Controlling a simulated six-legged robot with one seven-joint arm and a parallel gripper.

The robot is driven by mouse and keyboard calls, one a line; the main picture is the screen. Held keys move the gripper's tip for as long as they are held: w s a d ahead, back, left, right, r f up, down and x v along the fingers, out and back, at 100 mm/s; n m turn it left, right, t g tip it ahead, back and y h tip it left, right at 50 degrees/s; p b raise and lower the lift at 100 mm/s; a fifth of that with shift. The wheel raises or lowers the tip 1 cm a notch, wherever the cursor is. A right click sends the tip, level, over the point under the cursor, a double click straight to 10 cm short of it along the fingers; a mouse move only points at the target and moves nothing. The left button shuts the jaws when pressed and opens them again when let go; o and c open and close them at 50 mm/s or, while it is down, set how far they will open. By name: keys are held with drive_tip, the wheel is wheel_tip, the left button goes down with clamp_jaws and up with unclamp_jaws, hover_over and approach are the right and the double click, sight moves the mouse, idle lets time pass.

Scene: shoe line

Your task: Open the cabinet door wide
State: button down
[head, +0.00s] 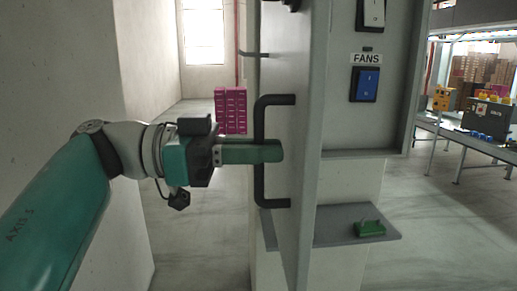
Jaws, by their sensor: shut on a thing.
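The grey cabinet door (305,120) shows in the head view, swung out from the cabinet (402,90) and seen nearly edge-on. A black bar handle (259,185) stands upright on the door's left face. My gripper (268,152) reaches it from the left and is shut on the handle's upright bar, around its middle. The fingers hide that part of the bar. Inside the cabinet, a blue switch (366,84) sits under a label reading FANS, with a white switch (372,14) above.
A grey shelf (335,227) juts out below the cabinet, with a small green object (369,229) on it. A pale wall (60,70) stands close at left. Pink boxes (230,110) are stacked behind. A conveyor line (470,138) runs at right. Floor is clear between.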

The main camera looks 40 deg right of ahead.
drive_tip(key=c, duration=1.6)
unclamp_jaws()
drive_tip(key=shift+o, duration=0.2)
drive_tip(key=v, duration=1.3)
drive_tip(key=shift+w+a, duration=0.15)
drive_tip(key=shift+a, duration=0.25)
